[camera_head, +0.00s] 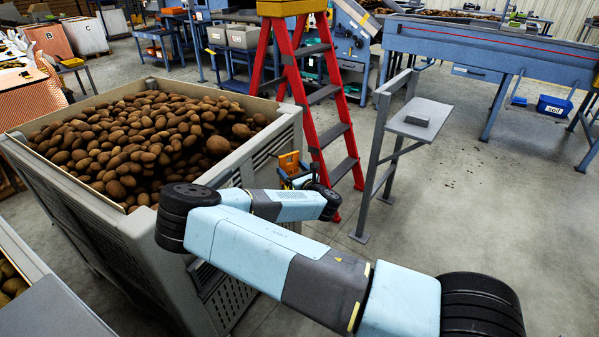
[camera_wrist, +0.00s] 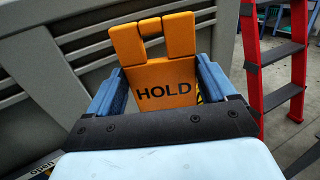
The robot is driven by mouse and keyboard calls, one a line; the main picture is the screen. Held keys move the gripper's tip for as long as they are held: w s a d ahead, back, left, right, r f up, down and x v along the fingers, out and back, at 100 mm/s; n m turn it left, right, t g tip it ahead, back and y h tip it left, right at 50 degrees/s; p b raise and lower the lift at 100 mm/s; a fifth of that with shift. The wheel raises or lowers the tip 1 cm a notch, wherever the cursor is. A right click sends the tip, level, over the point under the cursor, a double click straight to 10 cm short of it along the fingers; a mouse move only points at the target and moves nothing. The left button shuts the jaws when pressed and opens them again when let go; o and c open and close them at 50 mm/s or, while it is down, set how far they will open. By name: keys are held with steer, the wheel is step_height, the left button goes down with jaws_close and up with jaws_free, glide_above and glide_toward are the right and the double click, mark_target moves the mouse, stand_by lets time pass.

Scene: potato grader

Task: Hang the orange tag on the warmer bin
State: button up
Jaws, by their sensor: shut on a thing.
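The orange tag (camera_head: 288,162) is in my gripper (camera_head: 297,178), beside the right-hand wall of a large grey bin. In the wrist view the orange tag (camera_wrist: 165,72) reads HOLD and has two upper prongs with a slot between them. The blue fingers of my gripper (camera_wrist: 160,85) clasp its two side edges. The grey bin (camera_head: 100,215) is heaped with potatoes, and its ribbed wall (camera_wrist: 50,65) fills the left of the wrist view behind the tag. Part of a second bin (camera_head: 20,245) with potatoes shows at lower left. I cannot tell which bin is warmer.
A red stepladder (camera_head: 330,110) stands just beyond my gripper. A grey stand (camera_head: 375,160) with a small grey block (camera_head: 416,119) on its shelf is to the right. A blue conveyor table (camera_head: 450,45) and a blue tub (camera_head: 554,107) are farther back.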

mark_target(286, 169)
steer(key=shift+w+a+f, duration=0.1)
steer(key=shift+w+a, duration=0.3)
steer(key=shift+a, duration=0.35)
steer(key=shift+w+a+f, duration=0.1)
steer(key=shift+w+a, duration=0.3)
steer(key=shift+a, duration=0.3)
steer(key=shift+w+a+f, duration=0.35)
steer(key=shift+a+f, duration=0.1)
steer(key=shift+a, duration=0.15)
steer(key=o, duration=0.9)
steer(key=shift+o, duration=0.2)
